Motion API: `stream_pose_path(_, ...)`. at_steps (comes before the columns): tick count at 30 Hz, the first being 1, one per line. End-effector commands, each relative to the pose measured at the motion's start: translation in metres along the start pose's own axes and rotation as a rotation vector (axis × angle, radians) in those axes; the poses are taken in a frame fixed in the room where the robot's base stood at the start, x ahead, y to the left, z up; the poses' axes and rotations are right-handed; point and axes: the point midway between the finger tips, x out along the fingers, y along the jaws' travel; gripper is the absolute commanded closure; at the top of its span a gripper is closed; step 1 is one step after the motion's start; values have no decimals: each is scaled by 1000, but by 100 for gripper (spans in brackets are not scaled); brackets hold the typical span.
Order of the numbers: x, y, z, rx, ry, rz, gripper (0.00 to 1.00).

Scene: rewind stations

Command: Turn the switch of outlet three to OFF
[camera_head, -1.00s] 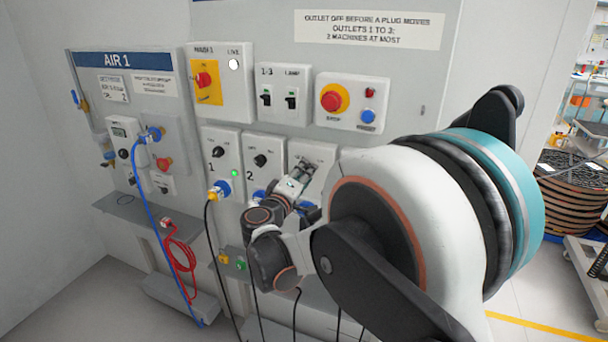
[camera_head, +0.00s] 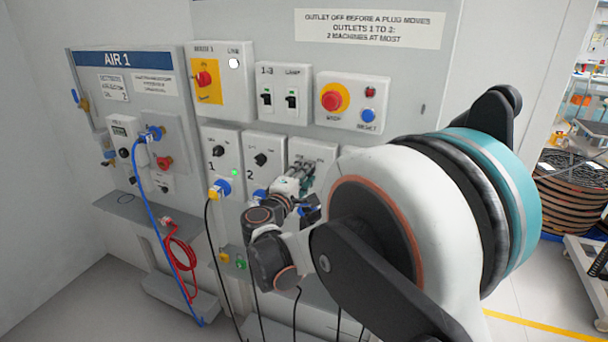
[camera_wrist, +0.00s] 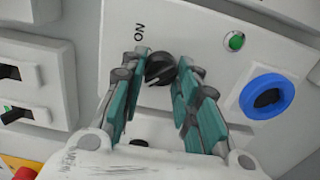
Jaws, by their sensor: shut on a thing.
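The switch of outlet three, a black round knob (camera_wrist: 160,68) with a pale pointer mark, sits between my fingertips in the wrist view. The word ON is printed beside it. My gripper (camera_wrist: 164,62) is shut on this knob, with a teal finger on either side. In the head view, my gripper (camera_head: 306,172) is at the white outlet three panel (camera_head: 318,150) and hides its knob.
Outlet one (camera_head: 220,150), with a lit green lamp and a plug, and outlet two (camera_head: 262,158) stand to the left. Breaker switches (camera_head: 279,98) and a red stop button (camera_head: 335,98) are above. Cables hang below, and a blue hose (camera_head: 152,210) hangs further left.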

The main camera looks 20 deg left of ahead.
Motion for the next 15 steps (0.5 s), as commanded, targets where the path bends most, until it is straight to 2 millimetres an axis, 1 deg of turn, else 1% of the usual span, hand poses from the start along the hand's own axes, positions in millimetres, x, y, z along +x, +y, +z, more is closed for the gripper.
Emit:
stream_pose_path(6, 0, 0, 0, 0, 1, 0, 95)
stream_pose_path(7, 0, 0, 0, 0, 1, 0, 64)
stream_pose_path(9, 0, 0, 0, 1, 1, 0, 51)
stream_pose_path(15, 0, 0, 0, 1, 0, 0, 51)
